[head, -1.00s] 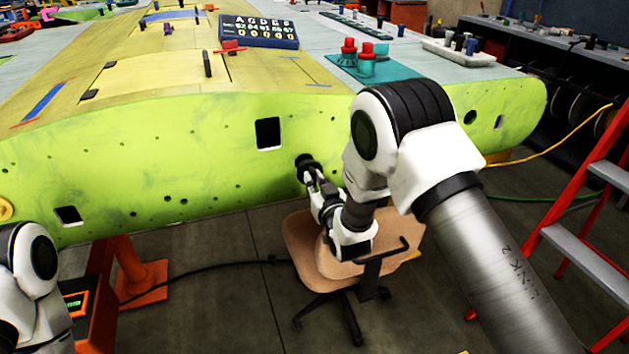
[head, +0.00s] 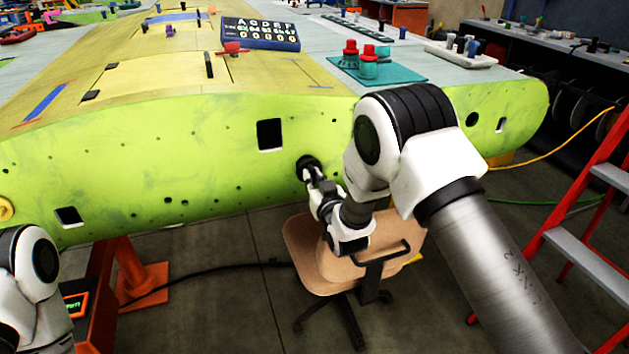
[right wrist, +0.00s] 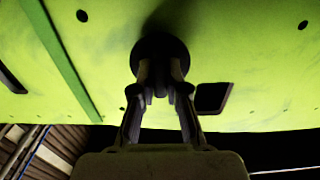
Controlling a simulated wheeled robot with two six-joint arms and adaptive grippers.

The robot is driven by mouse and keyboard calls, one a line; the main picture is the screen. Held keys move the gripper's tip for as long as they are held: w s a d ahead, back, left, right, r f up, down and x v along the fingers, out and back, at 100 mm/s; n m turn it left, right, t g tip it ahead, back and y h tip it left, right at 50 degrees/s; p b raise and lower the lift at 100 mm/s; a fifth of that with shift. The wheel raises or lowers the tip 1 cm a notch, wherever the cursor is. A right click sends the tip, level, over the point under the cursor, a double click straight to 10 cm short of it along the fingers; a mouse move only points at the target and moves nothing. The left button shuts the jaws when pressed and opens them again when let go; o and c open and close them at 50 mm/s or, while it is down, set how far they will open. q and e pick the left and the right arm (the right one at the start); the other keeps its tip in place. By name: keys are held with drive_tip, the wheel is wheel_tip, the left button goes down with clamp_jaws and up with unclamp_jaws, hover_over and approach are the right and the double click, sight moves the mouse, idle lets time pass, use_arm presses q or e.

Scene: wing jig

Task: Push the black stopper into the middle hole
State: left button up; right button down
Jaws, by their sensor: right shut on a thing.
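The black stopper (head: 306,163) is a round dark disc at the green wing panel (head: 230,165), right of and a little below a square cutout. It also shows in the right wrist view (right wrist: 160,48), where it sits against the green face. My right gripper (head: 314,178) is shut on the stopper, and its fingers also show in the right wrist view (right wrist: 158,82). The stopper hides any hole behind it, and I cannot tell how deep it sits. My left arm shows at the lower left, but its gripper is out of view.
Square cutouts (head: 270,134) and (head: 69,216) and several small holes mark the panel. A tan chair (head: 305,255) stands below my right arm. A red ladder (head: 585,250) is at the right. Red knobs on a teal plate (head: 400,73) lie on top of the wing.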

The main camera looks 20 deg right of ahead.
drive_tip(key=shift+w+b, duration=0.4)
drive_tip(key=shift+w, duration=0.95)
drive_tip(key=c, duration=1.1)
unclamp_jaws()
drive_tip(key=shift+s, duration=0.1)
drive_tip(key=s, duration=1.2)
drive_tip(key=shift+d, duration=0.15)
drive_tip(key=shift+w, duration=0.1)
